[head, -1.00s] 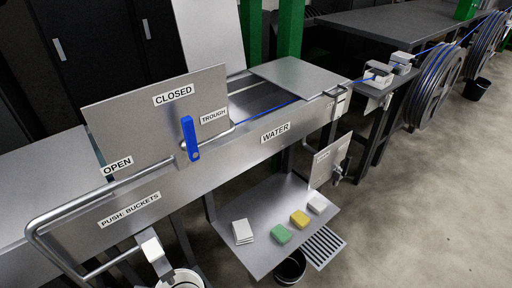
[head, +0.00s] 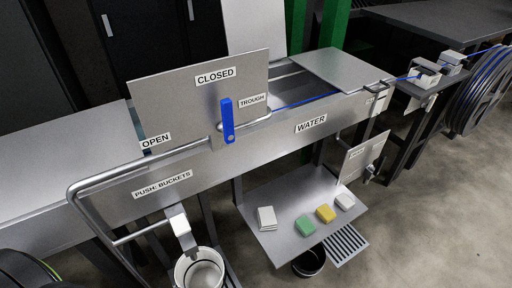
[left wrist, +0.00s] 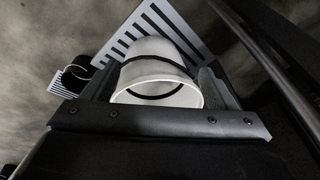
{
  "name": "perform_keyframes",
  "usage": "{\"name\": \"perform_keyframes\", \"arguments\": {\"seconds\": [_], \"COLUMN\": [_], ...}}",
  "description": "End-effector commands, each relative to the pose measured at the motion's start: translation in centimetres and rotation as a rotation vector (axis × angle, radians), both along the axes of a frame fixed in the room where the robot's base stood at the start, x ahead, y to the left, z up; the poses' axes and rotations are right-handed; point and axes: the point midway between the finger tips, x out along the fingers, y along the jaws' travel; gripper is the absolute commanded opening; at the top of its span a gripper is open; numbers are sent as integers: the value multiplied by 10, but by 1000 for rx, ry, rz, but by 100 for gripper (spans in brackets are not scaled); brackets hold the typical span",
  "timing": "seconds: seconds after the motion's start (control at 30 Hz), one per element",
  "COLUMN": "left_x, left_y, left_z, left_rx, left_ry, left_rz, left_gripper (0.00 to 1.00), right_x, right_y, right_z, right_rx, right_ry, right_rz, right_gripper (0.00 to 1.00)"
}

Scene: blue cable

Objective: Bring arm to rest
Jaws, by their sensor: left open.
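My left gripper (left wrist: 157,78) shows in the left wrist view as two dark grey fingers spread apart above a dark bar with screws. The fingers appear open and empty. A white bucket (left wrist: 158,92) shows between and beyond them; I cannot tell the exact distance. In the head view neither gripper shows. A dark rounded shape with a thin green line is at the lower left corner there, cut off by the frame edge. My right gripper is in no view.
A metal trough (head: 310,125) with a blue lever (head: 227,122) and bent pipe rail (head: 80,215) crosses the head view. A white bucket (head: 200,270) stands below it. A low shelf (head: 275,235) holds green, yellow and white blocks. Open floor (head: 450,210) lies at right.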

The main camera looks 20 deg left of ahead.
Motion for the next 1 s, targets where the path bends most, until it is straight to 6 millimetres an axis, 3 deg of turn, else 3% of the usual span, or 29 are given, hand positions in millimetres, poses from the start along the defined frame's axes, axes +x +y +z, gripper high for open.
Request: {"name": "perform_keyframes", "arguments": {"seconds": [0.03, 0.2, 0.5, 0.7, 1.0], "left_x": [-8, -36, -105, -144, -157], "left_y": [0, -1, -8, -12, -14], "left_z": [-20, -75, -149, -172, -178], "left_rx": [-4, -12, -28, -35, -37], "left_ry": [16, 45, 96, 117, 122], "left_rz": [1, 1, 0, -1, -2], "left_gripper": [80, 80, 80, 80, 80], "right_x": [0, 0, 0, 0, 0], "right_y": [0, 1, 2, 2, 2], "right_z": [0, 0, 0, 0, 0], "right_rx": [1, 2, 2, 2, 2], "right_ry": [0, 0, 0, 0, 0], "right_rz": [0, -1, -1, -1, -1], "right_gripper": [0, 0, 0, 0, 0]}}
